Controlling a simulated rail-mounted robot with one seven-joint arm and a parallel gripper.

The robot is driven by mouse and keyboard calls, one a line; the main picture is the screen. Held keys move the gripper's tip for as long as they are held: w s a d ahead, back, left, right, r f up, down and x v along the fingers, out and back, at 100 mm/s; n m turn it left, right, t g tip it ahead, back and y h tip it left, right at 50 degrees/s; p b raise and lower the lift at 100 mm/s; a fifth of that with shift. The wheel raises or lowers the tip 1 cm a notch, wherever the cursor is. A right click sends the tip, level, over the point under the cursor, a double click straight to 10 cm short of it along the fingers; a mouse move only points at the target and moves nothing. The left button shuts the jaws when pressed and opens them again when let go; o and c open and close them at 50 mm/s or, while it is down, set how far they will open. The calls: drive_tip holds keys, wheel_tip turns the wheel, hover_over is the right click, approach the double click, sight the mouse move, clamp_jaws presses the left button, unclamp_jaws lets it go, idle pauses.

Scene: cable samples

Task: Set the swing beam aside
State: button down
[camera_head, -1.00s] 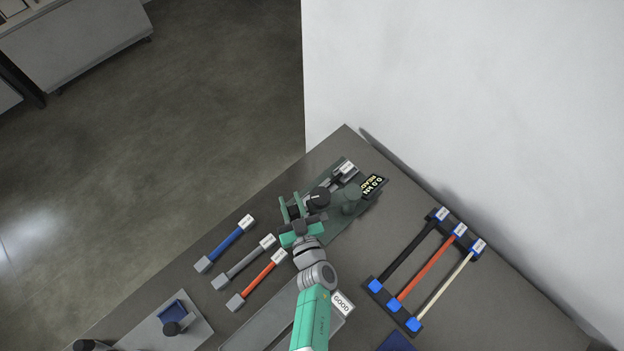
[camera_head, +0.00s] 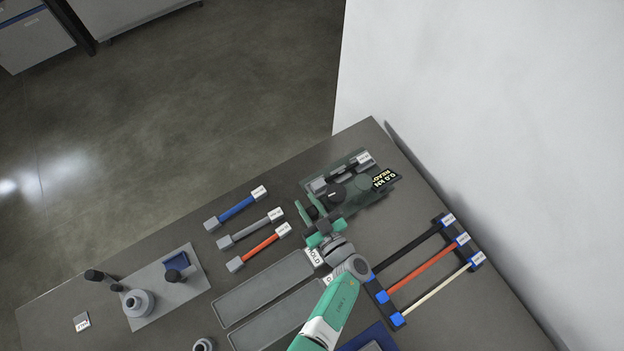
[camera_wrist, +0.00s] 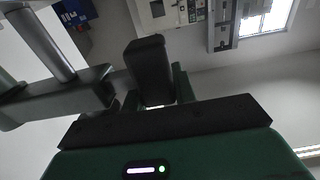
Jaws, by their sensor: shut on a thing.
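The test fixture (camera_head: 352,207) is a dark green base at the table's back corner, with a readout (camera_head: 384,178). Its grey cradle (camera_head: 345,174) with a white-labelled end lies exposed. A round black knob with a white mark (camera_head: 335,193) stands in front of the cradle. My gripper (camera_head: 308,213) is at the fixture's near left edge. In the wrist view it is shut on a dark upright block (camera_wrist: 150,68), which appears to be the swing beam's handle. A dark bar with a grey post (camera_wrist: 52,45) shows left of it. How the handle joins the beam is hidden.
Blue (camera_head: 237,207), grey (camera_head: 252,229) and orange (camera_head: 260,247) cable samples lie to the left. Two grey trays (camera_head: 262,288) lie nearer. A rack of black, orange and white cables (camera_head: 380,296) is to the right. A wall stands behind.

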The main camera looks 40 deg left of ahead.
drive_tip(key=c, duration=1.4)
unclamp_jaws()
drive_tip(key=p+v, duration=0.1)
drive_tip(key=v, duration=0.6)
drive_tip(key=shift+s+d, duration=0.15)
drive_tip(key=shift+d, duration=0.25)
